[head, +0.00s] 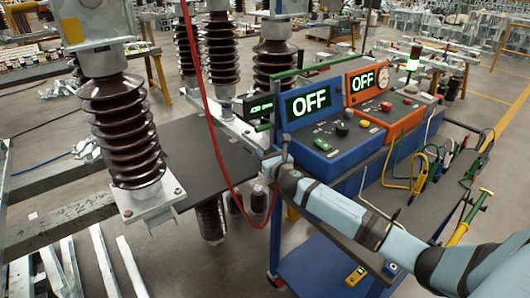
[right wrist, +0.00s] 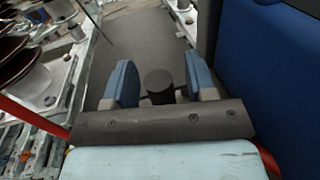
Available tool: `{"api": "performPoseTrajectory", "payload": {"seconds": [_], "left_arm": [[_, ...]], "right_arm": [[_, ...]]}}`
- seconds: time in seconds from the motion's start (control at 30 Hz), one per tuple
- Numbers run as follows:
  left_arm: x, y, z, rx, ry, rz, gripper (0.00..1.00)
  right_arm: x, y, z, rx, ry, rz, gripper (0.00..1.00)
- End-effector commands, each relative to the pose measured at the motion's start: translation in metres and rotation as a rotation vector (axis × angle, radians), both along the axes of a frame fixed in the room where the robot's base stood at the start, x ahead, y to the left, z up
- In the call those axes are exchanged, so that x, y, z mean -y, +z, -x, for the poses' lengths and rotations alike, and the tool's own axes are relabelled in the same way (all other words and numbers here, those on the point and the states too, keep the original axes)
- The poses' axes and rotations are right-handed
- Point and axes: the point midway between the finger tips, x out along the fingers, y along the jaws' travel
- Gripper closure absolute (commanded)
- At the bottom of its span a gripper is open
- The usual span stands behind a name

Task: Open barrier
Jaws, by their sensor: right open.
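I cannot make out a clear barrier; a red cable or rope (head: 209,105) hangs from the top, sags low beside the blue cart, and rises towards my right gripper. My right gripper (head: 273,163) is at the left edge of the cart, below the blue OFF box. In the right wrist view my right gripper (right wrist: 160,84) is open, with its two blue-padded fingers apart. A short dark cylinder (right wrist: 158,84) shows between them; I cannot tell whether it touches either finger. Red strands (right wrist: 22,112) pass on both sides of the gripper body. My left gripper is out of view.
The blue OFF box (head: 325,118) and orange OFF box (head: 382,100) stand on the cart. Brown ribbed insulators (head: 123,130) stand left. Green and yellow cables (head: 398,170) hang right. A dark flat plate (head: 195,165) lies left of the gripper.

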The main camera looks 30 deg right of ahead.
Motion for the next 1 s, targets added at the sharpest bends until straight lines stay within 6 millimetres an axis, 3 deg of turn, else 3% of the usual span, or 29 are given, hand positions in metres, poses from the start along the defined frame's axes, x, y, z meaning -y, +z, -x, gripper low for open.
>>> {"api": "performPoseTrajectory", "payload": {"seconds": [0.4, 0.63, 0.87, 1.0], "left_arm": [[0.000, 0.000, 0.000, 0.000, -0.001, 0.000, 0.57], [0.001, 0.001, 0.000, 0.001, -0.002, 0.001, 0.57], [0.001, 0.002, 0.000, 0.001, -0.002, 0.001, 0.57], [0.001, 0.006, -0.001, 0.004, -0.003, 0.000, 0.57]], "right_arm": [[0.001, 0.000, -0.009, 0.000, 0.000, 0.000, 0.49], [0.001, 0.000, -0.009, 0.000, 0.000, 0.000, 1.00], [-0.002, 0.000, -0.009, 0.000, 0.001, 0.000, 1.00], [-0.014, 0.001, -0.008, 0.000, 0.002, -0.001, 1.00]]}}
